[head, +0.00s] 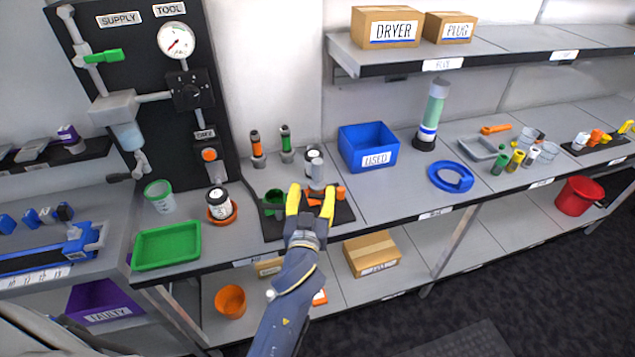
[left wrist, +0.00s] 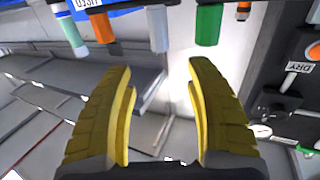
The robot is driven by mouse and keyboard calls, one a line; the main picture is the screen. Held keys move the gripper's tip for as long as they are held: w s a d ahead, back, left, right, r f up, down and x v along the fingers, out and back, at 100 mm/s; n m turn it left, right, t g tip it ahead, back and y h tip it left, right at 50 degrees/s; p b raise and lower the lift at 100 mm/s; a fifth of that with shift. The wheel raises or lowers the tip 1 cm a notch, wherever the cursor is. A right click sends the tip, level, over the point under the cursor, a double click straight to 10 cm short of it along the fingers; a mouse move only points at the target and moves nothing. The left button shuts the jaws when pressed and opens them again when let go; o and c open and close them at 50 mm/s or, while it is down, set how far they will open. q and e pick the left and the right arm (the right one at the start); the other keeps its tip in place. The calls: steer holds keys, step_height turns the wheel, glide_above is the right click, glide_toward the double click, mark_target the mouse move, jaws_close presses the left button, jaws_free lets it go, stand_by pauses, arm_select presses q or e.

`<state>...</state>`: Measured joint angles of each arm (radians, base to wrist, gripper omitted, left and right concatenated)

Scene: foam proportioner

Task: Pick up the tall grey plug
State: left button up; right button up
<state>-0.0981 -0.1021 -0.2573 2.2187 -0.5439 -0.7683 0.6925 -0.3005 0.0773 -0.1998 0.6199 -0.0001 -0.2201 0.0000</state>
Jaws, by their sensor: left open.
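The tall grey plug (head: 317,170) is a plain grey cylinder standing upright at the black mat on the bench, in the head view. In the left wrist view a grey cylinder (left wrist: 158,28) shows at the top, between an orange one and a green one. My left gripper (head: 311,199) has yellow fingers and is open, just in front of the grey plug. In the left wrist view the open fingers (left wrist: 160,75) have nothing between them, and the grey cylinder is beyond their tips. The plug's lower part is partly hidden by the fingers. My right gripper is not in view.
A green cup (head: 273,202) and an orange piece (head: 340,193) flank the gripper on the black mat (head: 285,228). A white-and-black jar (head: 218,201), a green tray (head: 167,245) and the blue USED bin (head: 368,147) stand around. Bare bench lies right of the mat.

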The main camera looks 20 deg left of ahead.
mark_target(317, 167)
arm_select(q)
steer(key=shift+w+a, duration=0.35)
steer(key=shift+w, duration=1.6)
steer(key=shift+w+a, duration=0.4)
steer(key=shift+w, duration=1.6)
steer(key=shift+w+a, duration=0.35)
steer(key=shift+w, duration=1.6)
steer(key=shift+c, duration=0.3)
jaws_close()
